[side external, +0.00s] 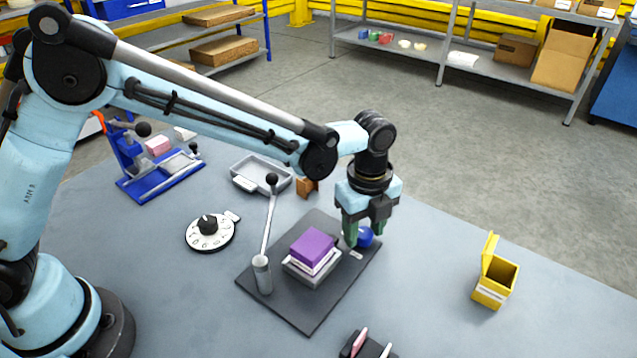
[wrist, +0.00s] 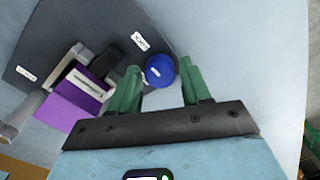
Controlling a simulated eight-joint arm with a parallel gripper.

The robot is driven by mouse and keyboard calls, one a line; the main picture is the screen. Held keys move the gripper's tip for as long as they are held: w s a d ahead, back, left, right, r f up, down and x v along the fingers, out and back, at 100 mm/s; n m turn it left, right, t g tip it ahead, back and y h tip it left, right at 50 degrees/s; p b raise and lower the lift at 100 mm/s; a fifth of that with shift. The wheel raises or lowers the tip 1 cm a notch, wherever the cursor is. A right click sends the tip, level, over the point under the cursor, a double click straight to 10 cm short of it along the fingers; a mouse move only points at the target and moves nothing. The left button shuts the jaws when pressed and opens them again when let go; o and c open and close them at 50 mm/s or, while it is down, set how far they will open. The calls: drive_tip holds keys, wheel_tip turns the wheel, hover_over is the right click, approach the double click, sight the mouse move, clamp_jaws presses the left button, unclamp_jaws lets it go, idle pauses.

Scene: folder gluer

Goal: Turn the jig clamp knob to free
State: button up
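A round blue knob (side external: 365,237) sits at the right side of a dark jig plate (side external: 310,320). It also shows in the wrist view (wrist: 159,70), near a small white label. My gripper (side external: 366,232) points down at the knob with its green fingers open. In the wrist view my gripper (wrist: 159,66) has one finger on each side of the knob, with gaps showing. I cannot tell whether either finger touches it. A purple block (side external: 312,246) sits on a pale layer in the grey jig holder (side external: 300,272), left of the gripper.
A tall lever with a black ball (side external: 272,180) stands at the plate's left. A white dial (side external: 210,240), a grey tray (side external: 240,178) and a blue press (side external: 160,185) lie farther left. A yellow bin (side external: 492,292) stands right, with clear table between.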

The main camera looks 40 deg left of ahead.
drive_tip(key=c, duration=0.7)
drive_tip(key=shift+n, duration=0.3)
drive_tip(key=n, duration=1.3)
drive_tip(key=shift+d+n+y, duration=0.1)
drive_tip(key=shift+n+y, duration=0.2)
drive_tip(key=shift+n, duration=1.8)
